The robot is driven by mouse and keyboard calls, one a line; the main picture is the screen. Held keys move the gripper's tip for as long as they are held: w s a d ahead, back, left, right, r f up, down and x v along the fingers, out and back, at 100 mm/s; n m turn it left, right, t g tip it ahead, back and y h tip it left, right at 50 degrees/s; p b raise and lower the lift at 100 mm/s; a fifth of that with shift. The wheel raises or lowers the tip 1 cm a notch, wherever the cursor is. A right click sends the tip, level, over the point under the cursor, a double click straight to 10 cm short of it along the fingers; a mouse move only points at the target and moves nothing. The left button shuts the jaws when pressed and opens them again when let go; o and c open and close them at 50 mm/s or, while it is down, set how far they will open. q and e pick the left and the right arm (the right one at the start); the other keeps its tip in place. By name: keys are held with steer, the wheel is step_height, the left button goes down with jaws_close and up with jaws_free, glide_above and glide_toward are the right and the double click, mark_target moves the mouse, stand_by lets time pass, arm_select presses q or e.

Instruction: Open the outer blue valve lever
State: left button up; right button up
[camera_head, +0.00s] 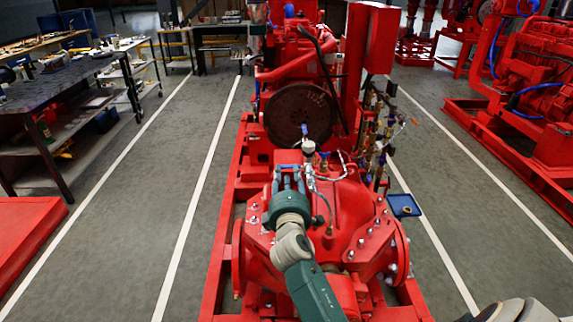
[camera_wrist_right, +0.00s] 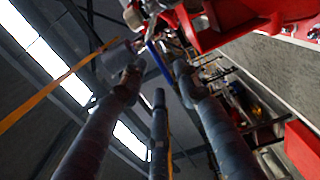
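My right gripper (camera_head: 288,180) is above the red pump casing, in the middle of the head view, with its fingers pointing away toward the engine. In the right wrist view its three fingers (camera_wrist_right: 155,85) are spread apart with nothing clamped between them. A blue valve lever (camera_head: 304,130) stands upright just beyond the fingertips, near a small gauge (camera_head: 308,147). A long blue lever also shows in the right wrist view (camera_wrist_right: 159,61), between the fingertips; contact cannot be told. Another blue lever (camera_head: 382,158) is further right. I cannot tell which is the outer one. My left gripper is not in view.
The red pumpset (camera_head: 350,205) has thin pipes and fittings on its right side. A small blue tray (camera_head: 404,205) is at its right. A dark workbench (camera_head: 75,85) with tools stands at the left. The floor on both sides is mostly clear.

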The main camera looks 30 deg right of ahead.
mark_target(287, 167)
steer(key=x, duration=0.5)
steer(key=shift+a, duration=0.1)
jaws_close()
